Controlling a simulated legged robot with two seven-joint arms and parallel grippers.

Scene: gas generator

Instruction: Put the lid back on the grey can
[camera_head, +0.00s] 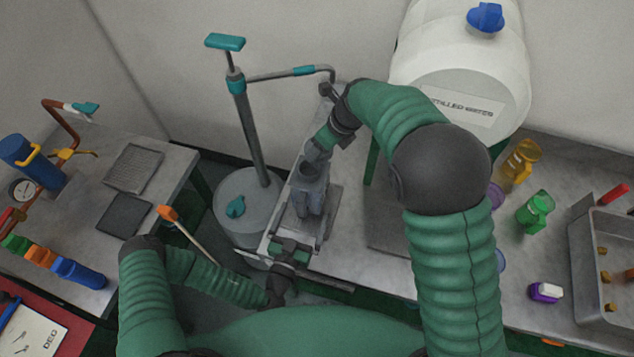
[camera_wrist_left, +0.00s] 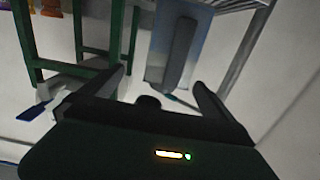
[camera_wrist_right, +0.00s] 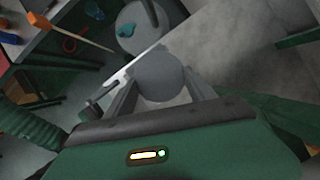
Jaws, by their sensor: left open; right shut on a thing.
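The grey can (camera_head: 309,198) stands on the narrow grey bench in the middle of the head view. My right gripper (camera_head: 317,151) comes down over it from the upper right. In the right wrist view a round grey disc, which looks like the lid (camera_wrist_right: 160,76), sits between the fingers, and the gripper is shut on it. Whether the lid touches the can is unclear; the can's top is partly hidden. My left gripper (camera_head: 289,249) is open and empty, low near the bench's front edge, apart from the can.
A teal-handled pump (camera_head: 240,130) on a round grey tank (camera_head: 239,203) stands left of the bench. A white water barrel (camera_head: 460,65) is behind to the right. Green and yellow bottles (camera_head: 535,211) stand on the right table. The left table (camera_head: 160,170) holds grey trays.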

